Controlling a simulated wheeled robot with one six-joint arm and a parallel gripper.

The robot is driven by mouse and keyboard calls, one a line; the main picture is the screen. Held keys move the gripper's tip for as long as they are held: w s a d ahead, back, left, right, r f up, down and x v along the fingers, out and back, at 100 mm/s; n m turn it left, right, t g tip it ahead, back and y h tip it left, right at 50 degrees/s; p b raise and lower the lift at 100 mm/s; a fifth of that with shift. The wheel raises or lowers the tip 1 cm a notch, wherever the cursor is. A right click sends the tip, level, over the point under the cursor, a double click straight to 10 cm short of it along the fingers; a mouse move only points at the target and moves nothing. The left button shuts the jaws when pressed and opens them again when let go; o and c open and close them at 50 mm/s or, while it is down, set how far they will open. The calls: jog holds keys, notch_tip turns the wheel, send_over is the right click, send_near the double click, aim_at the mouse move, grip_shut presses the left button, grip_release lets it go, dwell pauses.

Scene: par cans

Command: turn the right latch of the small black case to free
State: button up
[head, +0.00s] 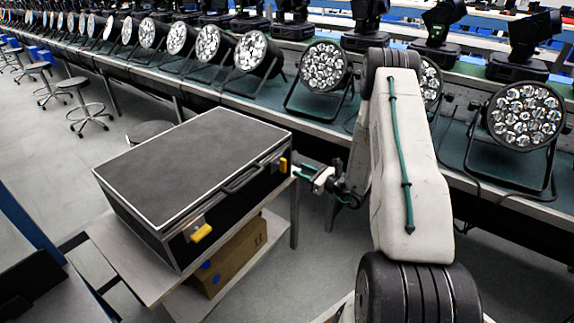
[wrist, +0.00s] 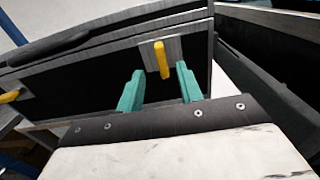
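The small black case (head: 190,165) lies closed on a stand. Its right latch (head: 283,165) is a yellow lever on a metal plate, close to my gripper (head: 302,172) in the head view. In the wrist view the right latch (wrist: 162,60) stands nearly upright on the case front (wrist: 85,80). My gripper (wrist: 160,72) is open with its two green fingers apart. The latch shows between and just beyond the fingertips, with no clear contact. The left latch (head: 201,233) is also yellow; in the wrist view it (wrist: 10,97) lies nearly sideways at the left edge.
The case handle (head: 243,180) lies between the latches. The stand (head: 130,255) has a cardboard box (head: 235,258) on its lower shelf. A long bench (head: 350,130) with several par cans (head: 323,66) runs behind. Stools (head: 85,110) stand at the left.

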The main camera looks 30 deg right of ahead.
aim_at(286, 164)
jog(key=x, duration=0.7)
jog(key=shift+w+a+f, duration=0.1)
jog(key=shift+w, duration=0.2)
grip_shut()
